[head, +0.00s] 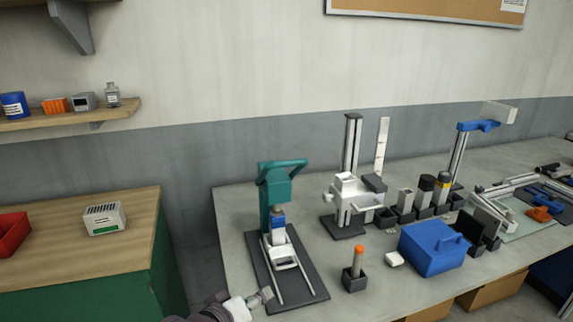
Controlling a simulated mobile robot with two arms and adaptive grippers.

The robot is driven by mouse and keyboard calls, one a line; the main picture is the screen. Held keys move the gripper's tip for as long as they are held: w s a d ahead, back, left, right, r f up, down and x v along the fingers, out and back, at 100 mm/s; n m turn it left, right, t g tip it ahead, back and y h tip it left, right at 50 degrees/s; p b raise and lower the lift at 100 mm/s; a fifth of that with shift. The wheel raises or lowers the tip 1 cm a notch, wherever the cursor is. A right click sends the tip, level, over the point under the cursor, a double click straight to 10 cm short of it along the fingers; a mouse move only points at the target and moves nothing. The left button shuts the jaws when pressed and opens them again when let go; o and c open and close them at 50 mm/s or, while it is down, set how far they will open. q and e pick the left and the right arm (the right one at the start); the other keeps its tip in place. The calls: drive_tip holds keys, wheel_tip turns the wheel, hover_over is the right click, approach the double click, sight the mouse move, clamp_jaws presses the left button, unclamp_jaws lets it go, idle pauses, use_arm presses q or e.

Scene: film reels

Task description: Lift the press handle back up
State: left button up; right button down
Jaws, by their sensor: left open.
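A teal press (274,192) stands on a dark base plate (262,280) near the left end of the grey bench. Its handle (290,163) is a teal loop at the top of the press, reaching to the right from the head. A small blue part (278,219) sits under the head, above a white carriage (284,256) between two light rails. My left gripper (263,297) is at the bottom of the view, by the front left of the base plate, open and well below the handle. Nothing shows between its fingers. My right gripper is not in view.
A white stand (347,190) with a tall post rises right of the press. An orange-topped tool in a black holder (354,278) and a blue box (431,250) stand farther right. A wooden-topped cabinet (70,240) is at the left, with a gap before the bench.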

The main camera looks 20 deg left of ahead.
use_arm(q)
drive_tip(key=w+r+n+t, duration=0.4)
drive_tip(key=w+r, duration=0.1)
drive_tip(key=r, duration=0.7)
drive_tip(key=n+t+h, duration=0.1)
drive_tip(key=n+t, duration=0.2)
approach(286, 166)
drive_tip(key=p+x, duration=0.3)
drive_tip(key=x, duration=0.6)
drive_tip(key=shift+w, duration=0.4)
drive_tip(key=shift+w+d, duration=0.15)
drive_tip(key=shift+w, duration=0.45)
clamp_jaws()
drive_tip(key=shift+r, duration=0.1)
